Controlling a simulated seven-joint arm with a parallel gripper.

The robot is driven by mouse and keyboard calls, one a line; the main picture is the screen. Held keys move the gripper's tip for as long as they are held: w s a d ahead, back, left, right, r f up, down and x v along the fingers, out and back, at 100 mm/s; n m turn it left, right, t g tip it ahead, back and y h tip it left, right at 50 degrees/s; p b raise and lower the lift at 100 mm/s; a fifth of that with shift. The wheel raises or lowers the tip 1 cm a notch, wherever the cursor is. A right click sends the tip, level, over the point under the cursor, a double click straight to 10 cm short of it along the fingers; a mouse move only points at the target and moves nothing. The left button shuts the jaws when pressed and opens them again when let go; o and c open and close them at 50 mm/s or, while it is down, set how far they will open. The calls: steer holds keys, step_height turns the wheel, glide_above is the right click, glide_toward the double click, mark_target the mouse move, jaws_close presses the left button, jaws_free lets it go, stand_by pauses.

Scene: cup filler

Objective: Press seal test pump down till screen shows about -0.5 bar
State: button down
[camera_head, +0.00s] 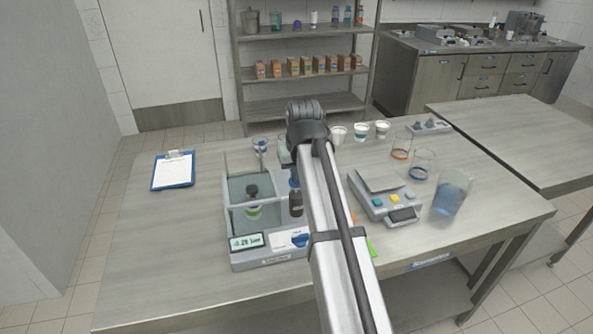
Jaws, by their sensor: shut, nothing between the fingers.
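The seal tester (283,256) stands on the table left of my arm. Its screen (246,241) has small text that looks like about -0.28 bar, though the digits are hard to read. Its clear chamber (237,191) holds a cup (253,211) with a dark round piece (252,190) above it. The pump (296,204), a dark upright cylinder with a blue part above, is at the tester's right side, partly behind my arm. My arm crosses the picture's middle and hides my gripper, so I cannot see whether it touches the pump.
A grey device with coloured buttons (389,199) and a jug of blue liquid (452,194) stand right of my arm. Several cups and beakers (422,164) are behind them. A clipboard (173,171) lies at the left. The table's front left is clear.

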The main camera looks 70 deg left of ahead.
steer(key=shift+d+f, duration=0.1)
steer(key=shift+f, duration=1.45)
steer(key=shift+r, duration=0.25)
steer(key=a+v, duration=0.1)
steer(key=v, duration=1.2)
steer(key=shift+r, duration=0.55)
step_height(320, 180, up, 3)
steer(key=shift+s+r, duration=0.1)
steer(key=shift+r, duration=0.05)
stand_by(0.4)
